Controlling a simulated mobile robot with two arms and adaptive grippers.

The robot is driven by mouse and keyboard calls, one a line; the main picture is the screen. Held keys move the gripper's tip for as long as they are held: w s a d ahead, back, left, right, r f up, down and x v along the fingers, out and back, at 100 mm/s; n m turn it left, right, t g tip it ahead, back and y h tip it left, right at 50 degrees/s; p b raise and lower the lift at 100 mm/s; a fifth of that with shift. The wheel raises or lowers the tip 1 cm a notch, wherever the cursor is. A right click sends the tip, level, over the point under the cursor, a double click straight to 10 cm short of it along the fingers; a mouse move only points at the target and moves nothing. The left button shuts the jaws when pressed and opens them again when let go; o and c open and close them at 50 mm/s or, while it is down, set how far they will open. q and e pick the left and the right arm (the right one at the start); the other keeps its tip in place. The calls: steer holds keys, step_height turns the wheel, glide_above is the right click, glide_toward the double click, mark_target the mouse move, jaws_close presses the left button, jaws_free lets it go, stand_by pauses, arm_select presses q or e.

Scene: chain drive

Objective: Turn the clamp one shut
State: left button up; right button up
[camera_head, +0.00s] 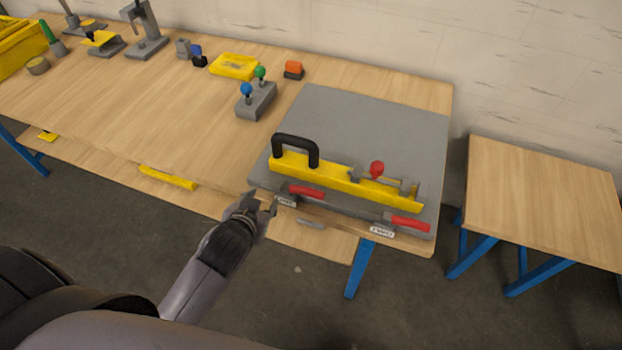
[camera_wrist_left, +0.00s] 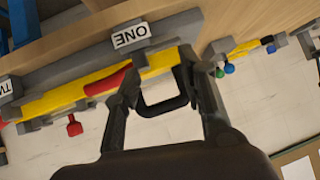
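Clamp one has a red handle (camera_head: 306,191) lying flat along the front of the grey plate (camera_head: 370,115), by the label ONE (camera_head: 287,201). Its red handle also shows in the left wrist view (camera_wrist_left: 108,82), with the ONE label (camera_wrist_left: 131,36) near it. My left gripper (camera_head: 266,204) is just left of clamp one at the table's front edge. In the left wrist view its fingers (camera_wrist_left: 162,62) are apart with nothing gripped; one finger overlaps the red handle's end, and contact cannot be told. My right gripper is not in view.
A yellow bar (camera_head: 340,183) with a black arch handle (camera_head: 296,141) and a red knob (camera_head: 377,169) lies behind clamp one. Clamp two's red handle (camera_head: 410,223) is at the right. A grey block with knobs (camera_head: 257,102) stands behind left. The table's left middle is clear.

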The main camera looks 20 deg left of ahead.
arm_select(q)
steer(key=w+d+r+m+t+h, duration=0.1)
steer(key=w+r+t, duration=0.2)
steer(key=r, duration=0.5)
steer(key=w+d+r+m+t+h, duration=0.1)
steer(key=w+d+r+t+h, duration=0.2)
steer(key=r, duration=0.6)
steer(key=w+r+m+t, duration=0.1)
steer(key=w+r+t, duration=0.25)
steer(key=r, duration=0.45)
steer(key=s+d+r+m+g+h, duration=0.3)
steer(key=d+r+m+g+h, duration=0.3)
steer(key=d+m+h, duration=0.65)
steer(key=m+g+y, duration=0.3)
steer(key=g+y, duration=0.7)
steer(key=g, duration=0.2)
glide_toward(313, 191)
steer(key=p+x, duration=0.3)
steer(key=x, duration=0.6)
steer(key=shift+s, duration=0.1)
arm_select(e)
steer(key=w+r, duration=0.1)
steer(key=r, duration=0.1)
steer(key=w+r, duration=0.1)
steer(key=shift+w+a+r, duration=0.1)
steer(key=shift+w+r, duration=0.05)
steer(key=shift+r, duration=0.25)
